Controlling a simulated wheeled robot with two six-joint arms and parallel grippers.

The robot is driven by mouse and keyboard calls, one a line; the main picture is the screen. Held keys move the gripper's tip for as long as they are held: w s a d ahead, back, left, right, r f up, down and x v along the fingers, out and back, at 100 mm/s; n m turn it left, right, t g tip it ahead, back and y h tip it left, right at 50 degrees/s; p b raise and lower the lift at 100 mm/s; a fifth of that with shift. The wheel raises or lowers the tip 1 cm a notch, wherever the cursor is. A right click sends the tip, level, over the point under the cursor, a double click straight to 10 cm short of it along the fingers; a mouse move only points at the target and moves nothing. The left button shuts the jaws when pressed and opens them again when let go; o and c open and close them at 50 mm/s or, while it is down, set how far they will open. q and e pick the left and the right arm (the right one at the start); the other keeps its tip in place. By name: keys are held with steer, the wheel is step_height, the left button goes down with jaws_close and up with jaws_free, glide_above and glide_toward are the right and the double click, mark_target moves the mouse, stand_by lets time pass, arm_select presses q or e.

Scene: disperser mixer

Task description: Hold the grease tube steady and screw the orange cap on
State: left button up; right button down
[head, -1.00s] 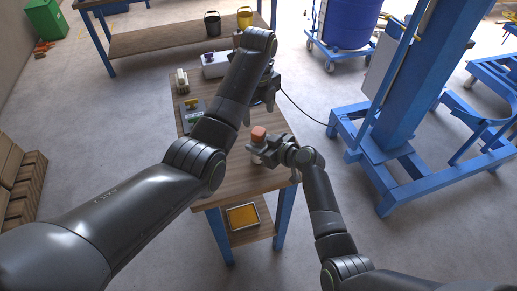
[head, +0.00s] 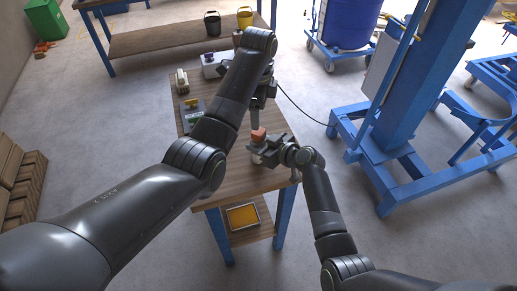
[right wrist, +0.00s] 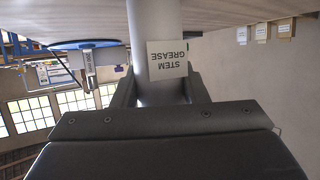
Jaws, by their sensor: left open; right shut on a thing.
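The grease tube, a pale cylinder with a label reading "STEM GREASE", shows in the right wrist view (right wrist: 160,45), where the label appears upside down. My right gripper (head: 264,153) is shut on the tube near the front right of the wooden table; it covers most of the tube in the head view. The orange cap (head: 258,135) sits at the tube's top, looking slightly tilted; I cannot tell how far the threads are engaged. My left gripper (head: 258,119) is open just above and behind the cap, with its fingers seen nearly edge-on.
The wooden table (head: 232,184) carries a grey device (head: 214,66), a small pale item (head: 182,82) and a dark tray (head: 192,110) at its far left. A blue steel frame (head: 395,150) stands to the right.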

mark_target(259, 131)
arm_select(q)
steer(key=n, duration=0.7)
steer(key=shift+n, duration=0.4)
steer(key=n, duration=1)
steer(key=shift+n, duration=0.4)
steer(key=n, duration=0.2)
steer(key=shift+n, duration=0.4)
steer(key=n, duration=0.7)
steer(key=shift+f, duration=0.15)
steer(key=shift+f, duration=3.9)
